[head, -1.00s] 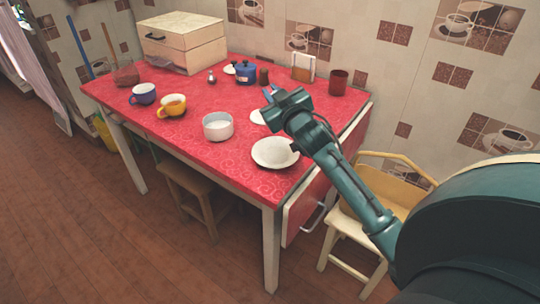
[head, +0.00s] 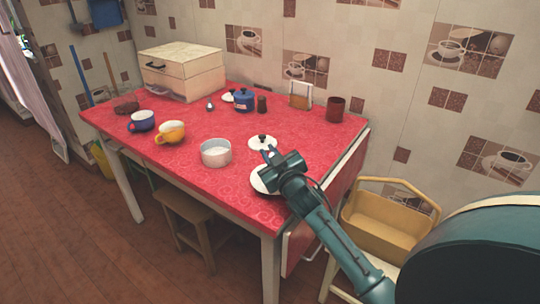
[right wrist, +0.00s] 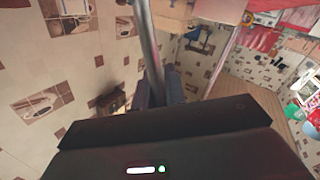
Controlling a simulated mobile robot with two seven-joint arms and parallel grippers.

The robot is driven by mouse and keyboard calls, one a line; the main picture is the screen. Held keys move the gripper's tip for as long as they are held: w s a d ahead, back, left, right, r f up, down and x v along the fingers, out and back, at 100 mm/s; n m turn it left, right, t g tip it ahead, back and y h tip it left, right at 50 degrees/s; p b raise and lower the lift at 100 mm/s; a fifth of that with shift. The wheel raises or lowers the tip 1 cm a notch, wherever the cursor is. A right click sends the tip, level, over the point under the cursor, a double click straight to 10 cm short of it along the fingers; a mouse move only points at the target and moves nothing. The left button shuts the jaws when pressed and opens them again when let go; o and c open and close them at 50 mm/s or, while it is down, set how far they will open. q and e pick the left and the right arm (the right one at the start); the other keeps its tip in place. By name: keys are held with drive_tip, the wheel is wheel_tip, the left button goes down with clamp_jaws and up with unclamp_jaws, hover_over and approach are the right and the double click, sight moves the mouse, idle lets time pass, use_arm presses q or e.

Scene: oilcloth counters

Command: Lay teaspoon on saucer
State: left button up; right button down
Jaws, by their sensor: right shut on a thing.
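My right gripper (head: 268,153) is above the near right part of the red table, over the far edge of the white saucer (head: 259,180). The gripper and wrist hide much of the saucer. In the right wrist view the fingers (right wrist: 160,92) are shut on a thin, shiny metal handle, which I take for the teaspoon (right wrist: 148,40). Its bowl is not clear in either view. The spoon looks held up, apart from the saucer. My left gripper is not in view.
A white lid with a black knob (head: 261,142) lies just behind the saucer. A white pot (head: 216,152) stands left of it. Yellow (head: 171,132) and blue (head: 142,121) cups are further left. A brown cup (head: 335,107) and a napkin holder (head: 300,95) stand at the back.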

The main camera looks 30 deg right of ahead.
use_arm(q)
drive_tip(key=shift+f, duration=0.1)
use_arm(e)
drive_tip(key=c, duration=1.5)
unclamp_jaws()
drive_tip(key=shift+o, duration=0.2)
drive_tip(key=s+a, duration=0.2)
drive_tip(key=s, duration=1)
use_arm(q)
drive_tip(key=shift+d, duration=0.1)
use_arm(e)
drive_tip(key=s+a+f+g+y, duration=0.2)
drive_tip(key=s+a+f, duration=0.3)
drive_tip(key=s+a, duration=0.3)
drive_tip(key=s+a+f+g+y, duration=0.3)
drive_tip(key=s+a+f+y, duration=0.2)
drive_tip(key=a, duration=0.7)
drive_tip(key=s+f, duration=0.1)
drive_tip(key=s, duration=0.1)
drive_tip(key=shift+s+m, duration=0.3)
drive_tip(key=shift+s, duration=0.1)
use_arm(q)
drive_tip(key=shift+p, duration=0.3)
